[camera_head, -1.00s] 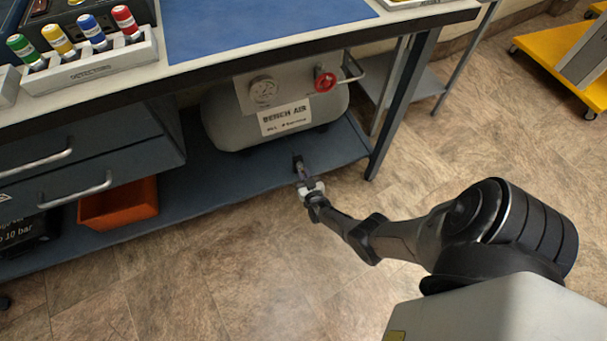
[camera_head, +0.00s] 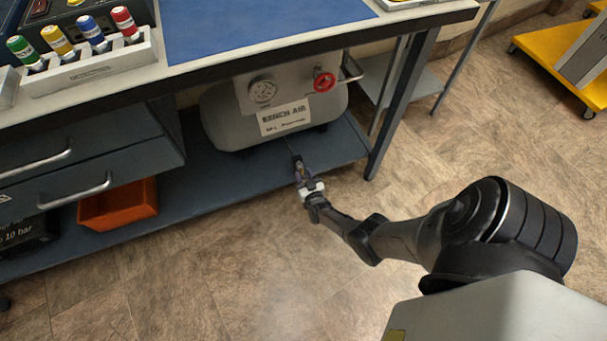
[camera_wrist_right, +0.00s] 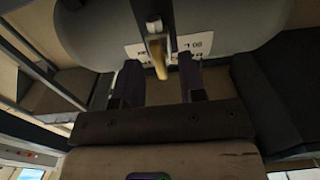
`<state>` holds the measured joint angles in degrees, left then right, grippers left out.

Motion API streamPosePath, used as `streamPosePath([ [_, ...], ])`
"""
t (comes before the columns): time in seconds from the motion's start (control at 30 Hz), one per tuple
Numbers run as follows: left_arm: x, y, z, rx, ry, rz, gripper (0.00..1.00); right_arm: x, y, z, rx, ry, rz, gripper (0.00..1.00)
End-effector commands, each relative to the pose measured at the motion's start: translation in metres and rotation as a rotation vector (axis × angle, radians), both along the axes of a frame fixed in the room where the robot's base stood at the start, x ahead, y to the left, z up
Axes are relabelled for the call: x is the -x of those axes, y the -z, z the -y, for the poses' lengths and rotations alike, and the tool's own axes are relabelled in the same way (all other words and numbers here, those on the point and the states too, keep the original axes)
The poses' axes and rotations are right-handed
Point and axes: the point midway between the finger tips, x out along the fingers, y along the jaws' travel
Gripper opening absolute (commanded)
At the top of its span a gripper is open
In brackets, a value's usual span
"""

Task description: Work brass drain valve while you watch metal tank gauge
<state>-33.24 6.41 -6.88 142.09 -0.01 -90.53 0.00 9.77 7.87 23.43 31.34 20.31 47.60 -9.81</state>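The grey metal tank (camera_head: 222,124) lies on the shelf under the bench, with a "BENCH AIR" label. Its round gauge (camera_head: 262,91) is on the front panel; the needle is too small to read. My right gripper (camera_head: 298,168) is low in front of the tank, over the shelf's front edge. In the right wrist view, the brass drain valve (camera_wrist_right: 159,58) hangs under the tank, in line with the gap between the right gripper's fingers (camera_wrist_right: 160,84). The fingers are apart, with space on both sides of the brass part. The valve is not discernible in the head view.
A red knob (camera_head: 325,80) and a metal handle stand to the right of the gauge. The bench leg (camera_head: 402,105) is right of the gripper. Drawers (camera_head: 85,165) and an orange bin (camera_head: 118,205) are to the left. The floor in front is clear.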

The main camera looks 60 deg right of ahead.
Motion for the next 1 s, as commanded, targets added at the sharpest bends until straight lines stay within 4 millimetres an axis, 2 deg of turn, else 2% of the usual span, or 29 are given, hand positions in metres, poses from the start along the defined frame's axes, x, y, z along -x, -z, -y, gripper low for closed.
streamPosePath([
  [0.3, 0.000, -0.029, -0.002, -0.007, 0.005, 0.000, 0.43, 0.044, -0.004, -0.036, -0.003, -0.001, -0.004, 0.37],
  [0.6, 0.000, -0.044, -0.004, -0.014, 0.009, 0.000, 0.43, 0.084, -0.002, -0.069, -0.003, 0.000, -0.002, 0.37],
  [0.8, 0.000, -0.048, -0.004, -0.012, 0.009, 0.000, 0.43, 0.099, -0.001, -0.081, -0.002, 0.000, -0.001, 0.37],
  [1.0, 0.000, -0.049, -0.002, -0.007, 0.004, 0.000, 0.43, 0.104, 0.000, -0.085, -0.001, 0.000, 0.000, 0.37],
])
